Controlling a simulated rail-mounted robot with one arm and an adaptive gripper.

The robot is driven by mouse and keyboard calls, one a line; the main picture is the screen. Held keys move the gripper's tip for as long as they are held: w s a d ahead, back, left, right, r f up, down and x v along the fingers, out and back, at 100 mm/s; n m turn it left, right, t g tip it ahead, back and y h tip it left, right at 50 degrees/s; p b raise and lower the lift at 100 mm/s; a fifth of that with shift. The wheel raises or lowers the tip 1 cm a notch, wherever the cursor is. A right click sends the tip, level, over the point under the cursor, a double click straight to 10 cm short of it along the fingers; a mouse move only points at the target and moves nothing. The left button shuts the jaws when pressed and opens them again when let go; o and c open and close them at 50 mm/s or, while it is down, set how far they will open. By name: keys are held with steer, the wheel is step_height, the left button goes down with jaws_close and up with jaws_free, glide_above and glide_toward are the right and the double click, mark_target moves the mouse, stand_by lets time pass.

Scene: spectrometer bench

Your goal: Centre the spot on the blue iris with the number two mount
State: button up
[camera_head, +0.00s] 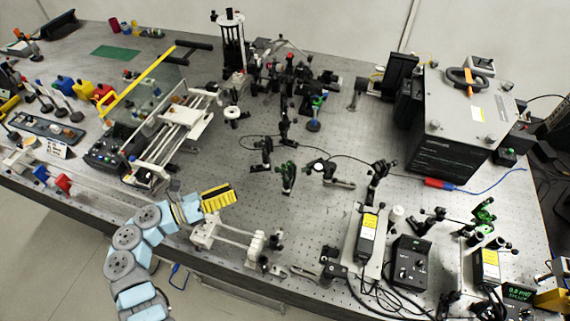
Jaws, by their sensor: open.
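A small optic with a blue part (318,103) stands on a post in the upper middle of the bench; it may be the blue iris, but its opening is too small to make out. Several black mounts stand in the middle, one of them green-marked (288,178). No number shows on any, so I cannot tell which is number two. No light spot is visible. My gripper (230,194), yellow and ribbed, is open at the bench's front edge, left of these mounts. It appears apart from them and empty.
A white rail stage (235,238) lies close below my gripper. A yellow-edged clear panel (139,85) stands to the left. A large dark box (455,115) is at the back right. Black controllers (409,262) and cables crowd the front right. Bare perforated bench lies around the middle mounts.

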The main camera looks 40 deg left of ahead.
mark_target(281, 172)
steer(key=p+x, duration=0.2)
steer(key=x, duration=1.3)
steer(key=shift+d+r+p, duration=0.1)
steer(key=shift+r+p, duration=0.05)
steer(key=shift+p, duration=0.2)
steer(key=shift+w+d, duration=0.3)
steer(key=shift+w, duration=0.4)
jaws_close()
